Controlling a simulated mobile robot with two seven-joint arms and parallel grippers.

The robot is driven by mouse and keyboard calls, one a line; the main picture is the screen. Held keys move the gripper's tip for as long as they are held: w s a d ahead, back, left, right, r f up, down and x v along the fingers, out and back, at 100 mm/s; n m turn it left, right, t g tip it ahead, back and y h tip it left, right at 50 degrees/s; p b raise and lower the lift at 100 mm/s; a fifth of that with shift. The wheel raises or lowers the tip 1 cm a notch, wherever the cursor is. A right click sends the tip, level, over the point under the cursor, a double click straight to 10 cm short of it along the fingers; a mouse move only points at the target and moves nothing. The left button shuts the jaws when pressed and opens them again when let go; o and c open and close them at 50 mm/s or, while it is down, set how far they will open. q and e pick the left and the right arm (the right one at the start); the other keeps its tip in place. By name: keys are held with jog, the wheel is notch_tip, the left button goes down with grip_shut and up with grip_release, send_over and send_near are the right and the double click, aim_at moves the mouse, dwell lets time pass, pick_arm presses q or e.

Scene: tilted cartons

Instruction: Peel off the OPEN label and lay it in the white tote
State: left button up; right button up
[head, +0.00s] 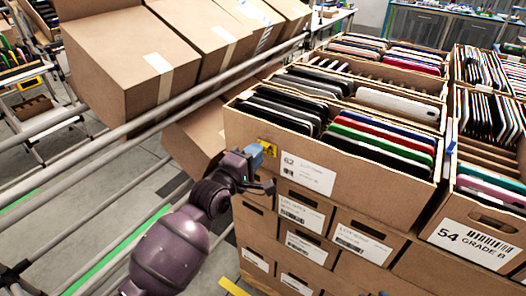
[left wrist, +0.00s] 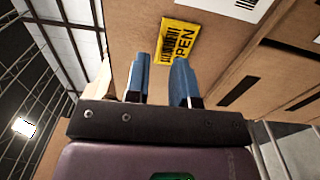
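The yellow OPEN label (left wrist: 179,42) is on the brown face of a carton (head: 375,182), with its black lettering running sideways in the left wrist view. In the head view a small yellow part of the label (head: 268,147) shows just above my left gripper (head: 262,163). In the left wrist view the two blue fingers of my left gripper (left wrist: 160,70) are apart, with nothing between them. Their tips are just short of the label; I cannot tell whether they touch it. My right gripper is not in view. I make out no white tote in either view.
Stacked cartons (head: 305,243) stand below the labelled one. Another carton marked 54 GRADE B (head: 470,240) stands at the right. Large taped cartons (head: 125,60) lean on a tilted rack with grey rails (head: 150,118) at the left, close to my left arm.

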pick_arm(q)
jog(key=shift+x, duration=1.35)
jog(key=shift+r, duration=0.1)
jog(key=shift+c, duration=1.1)
grip_shut()
jog(key=p+v, duration=0.4)
jog(key=v, duration=0.4)
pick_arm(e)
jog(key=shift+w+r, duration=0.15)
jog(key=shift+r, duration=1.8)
